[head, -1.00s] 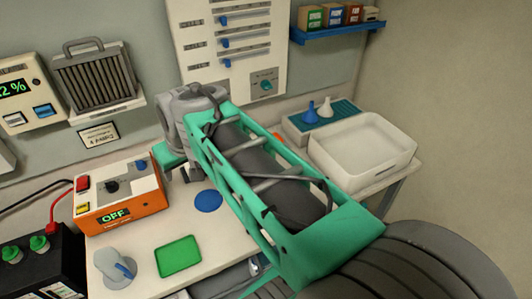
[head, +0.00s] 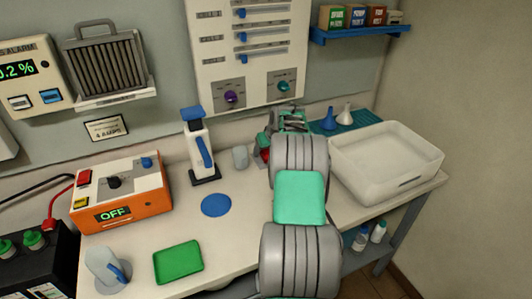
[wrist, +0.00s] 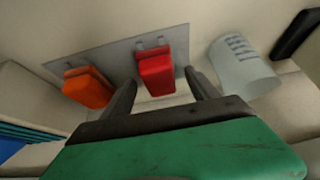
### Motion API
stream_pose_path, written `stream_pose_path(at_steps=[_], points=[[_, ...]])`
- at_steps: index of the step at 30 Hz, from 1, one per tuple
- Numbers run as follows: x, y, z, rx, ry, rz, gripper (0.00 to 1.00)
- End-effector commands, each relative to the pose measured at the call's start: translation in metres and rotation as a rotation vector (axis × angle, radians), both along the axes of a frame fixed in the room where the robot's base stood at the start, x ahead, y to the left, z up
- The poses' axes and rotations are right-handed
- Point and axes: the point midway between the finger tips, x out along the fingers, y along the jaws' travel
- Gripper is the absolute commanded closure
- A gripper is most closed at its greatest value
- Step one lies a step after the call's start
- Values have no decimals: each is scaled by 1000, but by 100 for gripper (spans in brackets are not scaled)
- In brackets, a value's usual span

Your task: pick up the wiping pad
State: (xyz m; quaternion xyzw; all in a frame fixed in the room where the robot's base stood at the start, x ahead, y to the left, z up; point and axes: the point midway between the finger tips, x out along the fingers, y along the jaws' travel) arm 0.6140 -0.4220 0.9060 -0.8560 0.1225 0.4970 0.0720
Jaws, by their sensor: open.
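No object is clearly recognisable as the wiping pad. A red block (wrist: 156,74) and an orange block (wrist: 88,88) with grey metal loops sit against a grey plate (wrist: 120,62) in the wrist view. My gripper (wrist: 160,80) is open, with its dark fingers on either side of the red block's near end; I cannot tell whether they touch it. Part of the red block (head: 263,150) also shows in the head view, beside my arm at the back of the table. My arm hides the orange block there.
A grey cup (head: 240,157) stands close to the red block. A blue and white device (head: 199,150), a blue disc (head: 216,205), a green tray (head: 178,263) and an orange box (head: 122,195) are to the left. A white basin (head: 385,158) is at right.

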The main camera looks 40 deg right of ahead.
Motion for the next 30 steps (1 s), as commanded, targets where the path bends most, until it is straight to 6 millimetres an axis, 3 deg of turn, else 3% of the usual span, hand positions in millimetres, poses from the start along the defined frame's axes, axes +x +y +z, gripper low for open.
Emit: stream_pose_path(at_steps=[8,30], points=[[3,-1,-4,-1,-2,0,33],[3,-1,-4,-1,-2,0,93]])
